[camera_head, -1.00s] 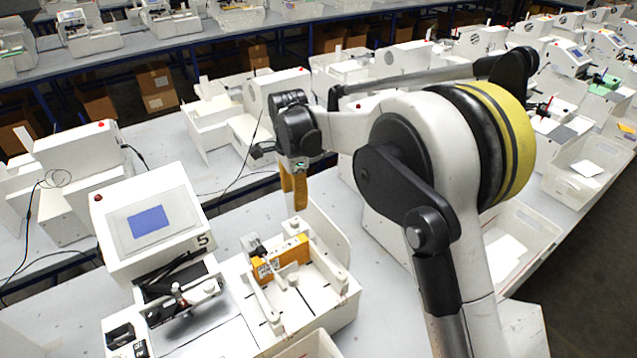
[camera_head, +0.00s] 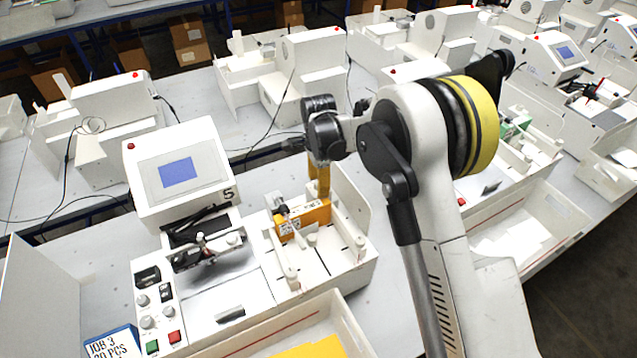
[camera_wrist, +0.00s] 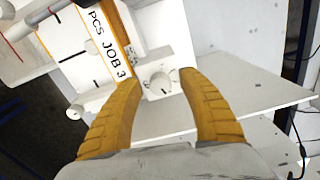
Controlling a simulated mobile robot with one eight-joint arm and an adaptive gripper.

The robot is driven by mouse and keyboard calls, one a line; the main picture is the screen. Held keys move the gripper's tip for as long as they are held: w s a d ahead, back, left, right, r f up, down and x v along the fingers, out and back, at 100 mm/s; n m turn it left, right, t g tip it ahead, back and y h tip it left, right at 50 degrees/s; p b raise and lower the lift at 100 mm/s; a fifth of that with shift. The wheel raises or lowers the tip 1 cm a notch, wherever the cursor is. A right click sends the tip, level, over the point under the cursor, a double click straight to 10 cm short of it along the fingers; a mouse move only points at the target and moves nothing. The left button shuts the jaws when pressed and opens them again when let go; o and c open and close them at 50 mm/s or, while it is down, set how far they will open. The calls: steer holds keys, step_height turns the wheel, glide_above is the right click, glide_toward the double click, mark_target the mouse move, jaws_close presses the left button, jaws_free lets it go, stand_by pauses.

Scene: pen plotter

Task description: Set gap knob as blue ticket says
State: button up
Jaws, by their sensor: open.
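The blue-edged ticket (camera_head: 112,343) lies at the bottom left of the head view. Its upper lines read "JOB 3" and a partly cut line ending "20 PCS"; the rest is out of frame. My gripper (camera_head: 318,195) points down behind the orange block on the machine's feeder. In the wrist view my gripper (camera_wrist: 157,85) is open, with a round white knob (camera_wrist: 160,83) between and beyond its fingertips. I cannot tell whether they touch, nor read a setting. Several small knobs (camera_head: 147,322) sit on the left control panel; no gap label is legible.
The orange block (camera_head: 303,220) stands on the feeder; an orange-edged label (camera_wrist: 105,45) reading "PCS JOB 3" shows beside the knob in the wrist view. The machine has a blue screen (camera_head: 177,172), and green (camera_head: 152,346) and red (camera_head: 174,337) buttons. A white tray (camera_head: 352,325) stands in front.

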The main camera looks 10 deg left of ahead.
jaws_close()
